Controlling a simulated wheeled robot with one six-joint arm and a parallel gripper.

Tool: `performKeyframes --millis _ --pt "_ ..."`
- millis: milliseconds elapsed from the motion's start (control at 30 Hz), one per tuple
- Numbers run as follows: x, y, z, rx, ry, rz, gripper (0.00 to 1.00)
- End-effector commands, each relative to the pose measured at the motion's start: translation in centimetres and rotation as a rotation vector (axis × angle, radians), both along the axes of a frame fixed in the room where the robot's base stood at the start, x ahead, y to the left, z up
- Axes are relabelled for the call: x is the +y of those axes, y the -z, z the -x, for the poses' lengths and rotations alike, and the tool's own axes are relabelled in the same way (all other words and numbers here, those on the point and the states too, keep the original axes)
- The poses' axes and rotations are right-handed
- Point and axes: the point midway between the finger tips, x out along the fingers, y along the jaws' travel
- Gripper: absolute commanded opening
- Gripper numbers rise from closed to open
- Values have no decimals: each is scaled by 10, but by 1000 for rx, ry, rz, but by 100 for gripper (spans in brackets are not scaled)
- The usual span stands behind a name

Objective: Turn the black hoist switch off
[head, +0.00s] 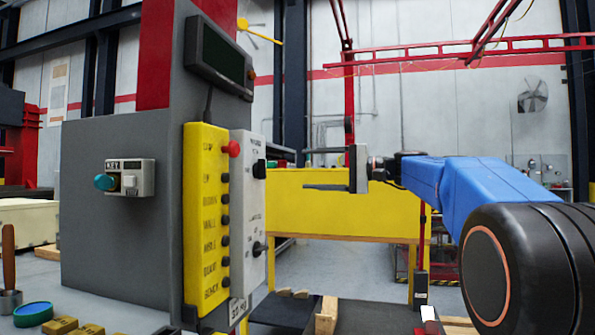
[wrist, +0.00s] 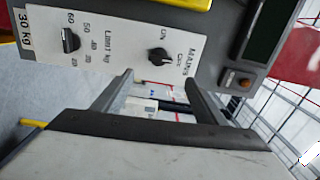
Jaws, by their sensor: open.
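A white panel (head: 246,205) on the side of the yellow control box carries two black rotary switches. The upper black switch (head: 259,168) has labels that seem to read "Mains" and "On"; it also shows in the wrist view (wrist: 158,55). The lower black switch (head: 258,247) is marked "Limit kg" and shows at the left of the wrist view (wrist: 70,40). No label clearly reads "hoist". My gripper (head: 306,187) is open and empty, to the right of the panel and apart from it. In the wrist view its fingertips (wrist: 158,77) lie either side of the upper switch's line.
A yellow button strip (head: 205,215) with a red button (head: 232,148) adjoins the panel. A dark display (head: 219,57) sits above. A grey key box with a teal knob (head: 105,182) is at left. A yellow bench (head: 340,200) stands behind my gripper.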

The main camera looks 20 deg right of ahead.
Motion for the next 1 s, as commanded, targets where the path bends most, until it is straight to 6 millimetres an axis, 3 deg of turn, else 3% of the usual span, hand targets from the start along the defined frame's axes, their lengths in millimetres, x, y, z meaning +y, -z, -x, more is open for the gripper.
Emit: performKeyframes --millis 100,333,1000 --pt "-15 0 10 0 3 0 66" --pt "-31 0 22 1 1 1 66" --pt "-30 3 26 7 -1 8 66"
